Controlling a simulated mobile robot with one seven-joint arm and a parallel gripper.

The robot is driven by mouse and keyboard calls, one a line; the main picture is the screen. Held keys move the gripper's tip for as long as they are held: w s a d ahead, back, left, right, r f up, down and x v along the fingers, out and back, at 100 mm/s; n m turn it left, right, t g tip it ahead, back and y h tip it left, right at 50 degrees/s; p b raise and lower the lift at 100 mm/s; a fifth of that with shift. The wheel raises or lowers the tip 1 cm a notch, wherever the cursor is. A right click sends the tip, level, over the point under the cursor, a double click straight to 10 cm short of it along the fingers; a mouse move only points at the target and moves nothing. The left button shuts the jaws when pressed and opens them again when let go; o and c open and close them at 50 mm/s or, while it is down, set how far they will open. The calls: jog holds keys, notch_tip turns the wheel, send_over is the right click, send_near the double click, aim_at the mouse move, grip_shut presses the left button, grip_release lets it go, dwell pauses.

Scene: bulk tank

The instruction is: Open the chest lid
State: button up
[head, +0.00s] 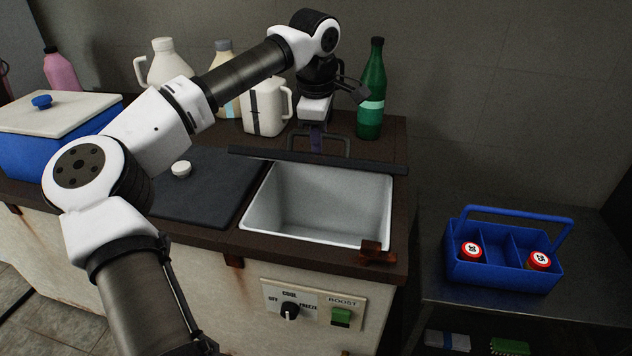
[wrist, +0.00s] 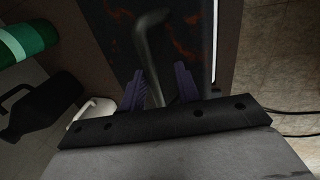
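The chest is a white-lined well (head: 318,205) in the dark counter, and its inside is in plain view. Its lid (head: 375,166) stands raised at the back of the well, seen nearly edge-on as a dark strip. The lid's dark bar handle (head: 345,143) shows behind that strip. My gripper (head: 317,139) is at the handle, behind the lid. In the wrist view its two purple fingers (wrist: 160,90) are spread apart, with the bent handle (wrist: 150,45) between them. Whether a finger touches it is unclear.
A green bottle (head: 372,95) and a white jug (head: 260,107) stand close beside my gripper. A flat dark cover (head: 205,195) with a white knob lies left of the well. A blue cooler (head: 40,150) is far left. A blue caddy (head: 505,260) sits on the right side table.

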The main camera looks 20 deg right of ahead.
aim_at(315, 160)
jog(key=shift+s+a+f+b, duration=0.3)
jog(key=shift+s+f+b, duration=0.15)
jog(key=shift+f+b, duration=0.25)
jog(key=shift+s+a+f+b, duration=0.3)
jog(key=shift+s+f+b, duration=0.15)
jog(key=shift+f+b, duration=0.25)
jog(key=shift+s+a+f+b, duration=0.3)
jog(key=shift+s+f+b, duration=0.15)
jog(key=shift+f+b, duration=0.25)
jog(key=shift+c, duration=0.3)
